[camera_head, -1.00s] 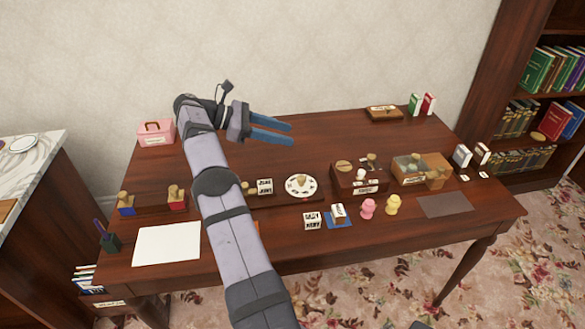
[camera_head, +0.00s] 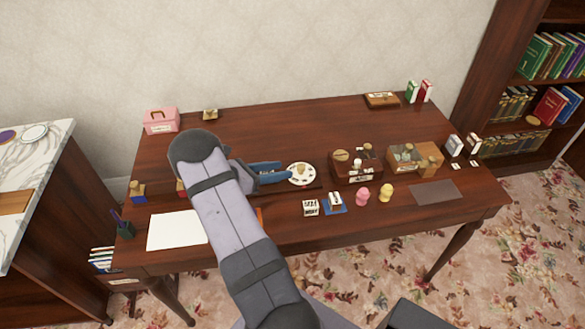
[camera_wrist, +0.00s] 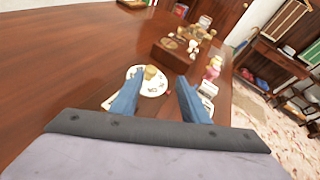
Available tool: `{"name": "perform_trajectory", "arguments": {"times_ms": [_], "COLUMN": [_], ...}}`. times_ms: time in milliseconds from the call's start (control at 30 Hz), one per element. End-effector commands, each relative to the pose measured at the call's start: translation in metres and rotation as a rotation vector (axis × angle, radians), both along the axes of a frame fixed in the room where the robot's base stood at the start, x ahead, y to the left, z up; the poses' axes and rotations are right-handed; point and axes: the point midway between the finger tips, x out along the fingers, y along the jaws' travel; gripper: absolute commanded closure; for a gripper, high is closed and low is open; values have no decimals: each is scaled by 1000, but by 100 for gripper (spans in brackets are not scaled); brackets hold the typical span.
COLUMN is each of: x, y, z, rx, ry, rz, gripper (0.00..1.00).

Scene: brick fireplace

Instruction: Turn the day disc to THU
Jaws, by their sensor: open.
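The day disc (camera_head: 303,182) is a round white dial with dark lettering around its rim and a tan knob (camera_head: 301,170) at its middle. It lies on the desk, left of a wooden box. I cannot read which day is set. My gripper (camera_head: 286,171) is open and low over the desk, its blue fingers pointing right at the disc's left edge. In the wrist view the disc (camera_wrist: 155,91) and knob (camera_wrist: 150,72) show between the fingertips (camera_wrist: 159,78), nearer the left finger. The fingers hold nothing. My arm hides the desk left of the disc.
A wooden box (camera_head: 355,175) with knobs stands right of the disc, and another box (camera_head: 415,160) beyond it. Small tiles (camera_head: 310,208), a pink figure (camera_head: 362,197) and a yellow figure (camera_head: 386,193) stand in front. The desk's back middle is clear.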

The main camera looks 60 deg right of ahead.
Motion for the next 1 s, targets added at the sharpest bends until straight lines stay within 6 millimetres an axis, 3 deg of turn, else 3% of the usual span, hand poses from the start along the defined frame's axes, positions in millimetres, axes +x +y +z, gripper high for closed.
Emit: {"name": "perform_trajectory", "arguments": {"times_ms": [200,533,1000], "x": [12,10,-10], "y": [0,-4,-50], "z": [-12,-12,-32], "rx": [-18,-33,-32], "ry": [-176,-205,-203], "rz": [-24,-39,-40], "gripper": [59,59,59]}}
